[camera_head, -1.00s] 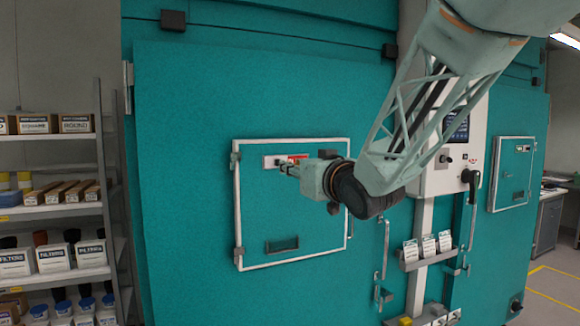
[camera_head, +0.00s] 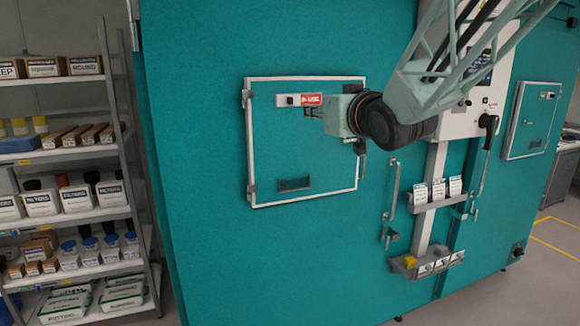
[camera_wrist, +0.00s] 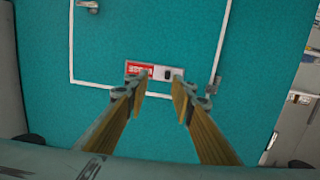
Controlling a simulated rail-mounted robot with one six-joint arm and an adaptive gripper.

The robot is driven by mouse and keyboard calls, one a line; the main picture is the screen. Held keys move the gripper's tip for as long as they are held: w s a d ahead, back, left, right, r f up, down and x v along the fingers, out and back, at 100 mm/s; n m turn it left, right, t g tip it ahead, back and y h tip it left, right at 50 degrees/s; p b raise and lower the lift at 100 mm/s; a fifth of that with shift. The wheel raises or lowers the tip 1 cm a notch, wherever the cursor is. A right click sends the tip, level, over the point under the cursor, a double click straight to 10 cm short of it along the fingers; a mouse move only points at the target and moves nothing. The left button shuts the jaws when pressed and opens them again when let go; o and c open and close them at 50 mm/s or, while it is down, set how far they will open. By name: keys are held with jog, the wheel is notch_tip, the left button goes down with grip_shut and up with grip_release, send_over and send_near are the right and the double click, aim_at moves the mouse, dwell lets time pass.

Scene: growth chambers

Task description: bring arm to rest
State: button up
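My gripper (camera_head: 312,113) is in front of the upper part of a white-framed hatch (camera_head: 306,200) on a teal chamber wall. In the wrist view my gripper (camera_wrist: 158,88) has its two fingers apart with nothing between them. A small panel with a red label (camera_wrist: 140,70) and a dark switch shows just past the fingertips. In the head view the same red label (camera_head: 311,99) is just above and left of my wrist. I cannot tell the exact gap between the fingers and the wall.
A shelf rack (camera_head: 75,150) with boxes and bottles stands at the left. A control panel (camera_head: 485,100) and card holders (camera_head: 440,190) are right of the hatch, above a small tray (camera_head: 428,265). A second hatch (camera_head: 532,120) is further right. Floor at the lower right is clear.

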jog(key=s+d+f+m+g+h, duration=0.15)
jog(key=s+d+f, duration=0.25)
jog(key=s, duration=0.4)
jog(key=s+d+f+g+h, duration=0.2)
jog(key=s+d+f, duration=0.15)
jog(key=s, duration=0.35)
jog(key=s+d+f+m+g+h, duration=0.1)
jog(key=s+d+f+g+h, duration=0.2)
jog(key=s, duration=0.5)
jog(key=s+d+f+g, duration=0.1)
jog(key=s+f, duration=0.4)
jog(key=s, duration=1.1)
jog(key=s+d+f+m+g+y+b, duration=0.1)
jog(key=s+f+g, duration=0.3)
jog(key=s, duration=1.1)
notch_tip(320, 180, down, 2)
jog(key=shift+s+d+f+g+b, duration=0.15)
jog(key=shift+s+f+g+b, duration=0.05)
jog(key=shift+s+g+b, duration=0.15)
jog(key=shift+o, duration=0.2)
jog(key=shift+w+y, duration=0.1)
jog(key=shift+y, duration=0.15)
